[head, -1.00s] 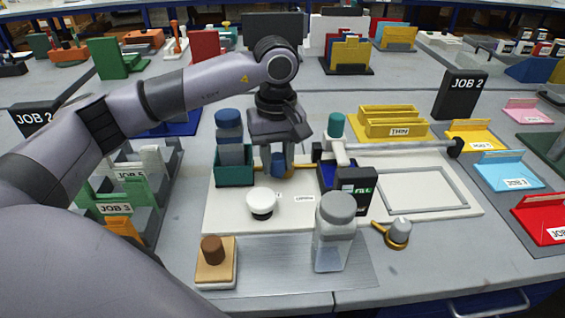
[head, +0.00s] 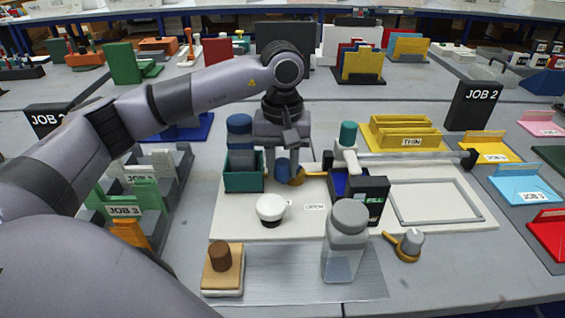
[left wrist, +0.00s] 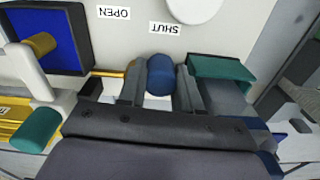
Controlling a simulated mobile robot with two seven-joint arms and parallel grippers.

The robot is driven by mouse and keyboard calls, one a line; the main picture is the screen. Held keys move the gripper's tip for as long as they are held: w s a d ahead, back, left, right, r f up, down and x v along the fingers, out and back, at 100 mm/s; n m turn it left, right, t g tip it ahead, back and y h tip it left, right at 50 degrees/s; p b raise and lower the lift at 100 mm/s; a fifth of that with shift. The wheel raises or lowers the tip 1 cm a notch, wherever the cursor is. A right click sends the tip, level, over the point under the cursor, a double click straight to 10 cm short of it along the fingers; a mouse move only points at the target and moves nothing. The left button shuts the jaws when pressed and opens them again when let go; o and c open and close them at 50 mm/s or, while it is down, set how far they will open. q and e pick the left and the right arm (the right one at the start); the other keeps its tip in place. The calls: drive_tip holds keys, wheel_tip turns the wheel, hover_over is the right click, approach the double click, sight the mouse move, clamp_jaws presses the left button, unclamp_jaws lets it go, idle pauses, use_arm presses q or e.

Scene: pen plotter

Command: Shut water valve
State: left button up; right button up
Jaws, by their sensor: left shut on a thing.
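The water valve shows a blue handle (left wrist: 160,75) between my left gripper's fingers in the left wrist view. In the head view the blue handle (head: 282,172) is partly hidden by the fingers, with a brass pipe (head: 315,174) to its right. My left gripper (head: 288,178) points down and is shut on the handle; it also shows in the left wrist view (left wrist: 160,92). A SHUT label (left wrist: 164,29) and an OPEN label (left wrist: 114,12) lie on the white board near the handle. My right gripper is in neither current view.
A teal box (head: 243,180) stands just left of the gripper. A white cap (head: 271,208) and a clear bottle (head: 346,240) are in front.

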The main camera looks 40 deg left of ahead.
sight(282, 160)
use_arm(q)
drive_tip(key=o, duration=1)
drive_tip(key=shift+o, duration=0.2)
drive_tip(key=shift+r, duration=0.1)
drive_tip(key=shift+r+p, duration=0.3)
drive_tip(key=shift+r, duration=3.3)
